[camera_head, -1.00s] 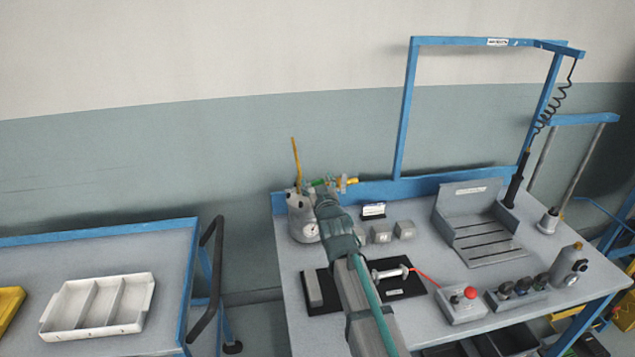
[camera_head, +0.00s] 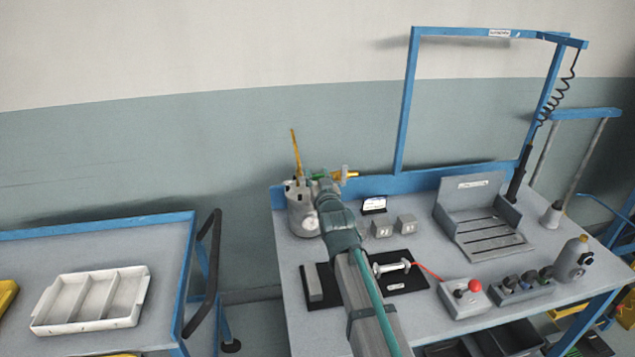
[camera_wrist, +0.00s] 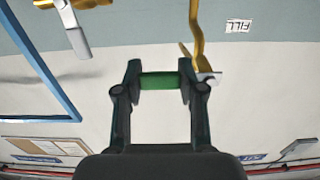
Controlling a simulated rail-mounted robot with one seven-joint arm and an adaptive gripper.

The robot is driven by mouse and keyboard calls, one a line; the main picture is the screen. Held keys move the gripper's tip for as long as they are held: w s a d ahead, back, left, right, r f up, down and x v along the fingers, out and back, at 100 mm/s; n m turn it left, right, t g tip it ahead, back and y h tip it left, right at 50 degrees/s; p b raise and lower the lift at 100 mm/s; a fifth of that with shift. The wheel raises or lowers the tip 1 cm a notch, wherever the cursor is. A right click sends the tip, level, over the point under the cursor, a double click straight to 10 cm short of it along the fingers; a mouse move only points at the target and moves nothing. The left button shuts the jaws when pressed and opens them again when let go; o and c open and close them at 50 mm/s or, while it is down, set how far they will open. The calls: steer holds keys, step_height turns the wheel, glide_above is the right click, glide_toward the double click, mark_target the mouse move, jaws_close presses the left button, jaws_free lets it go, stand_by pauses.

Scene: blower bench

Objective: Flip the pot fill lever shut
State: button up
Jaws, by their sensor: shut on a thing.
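The grey metal pot (camera_head: 302,220) stands upright at the back left of the bench, with a gauge on its front partly behind my wrist. A yellow upright piece (camera_head: 296,152) rises above its lid. My gripper (camera_wrist: 159,78) is shut on a green lever grip (camera_wrist: 160,81), which lies crosswise between the two fingers. In the head view the green (camera_head: 318,175) shows just above the pot's top, and my arm hides most of the fitting. A yellow pipe (camera_wrist: 196,38) stands beside the fingers in the wrist view, near a FILL label (camera_wrist: 238,26).
Small grey blocks (camera_head: 406,224) and a dark mat (camera_head: 405,278) lie right of my arm. A red-button box (camera_head: 464,300) is near the front. A blue frame (camera_head: 407,100) stands at the back. A white divided tray (camera_head: 90,300) sits on the left cart.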

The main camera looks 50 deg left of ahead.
steer(key=o, duration=1.2)
steer(key=shift+s+d, duration=0.1)
steer(key=v, duration=1.1)
steer(key=shift+s+d, duration=0.2)
steer(key=shift+d, duration=0.15)
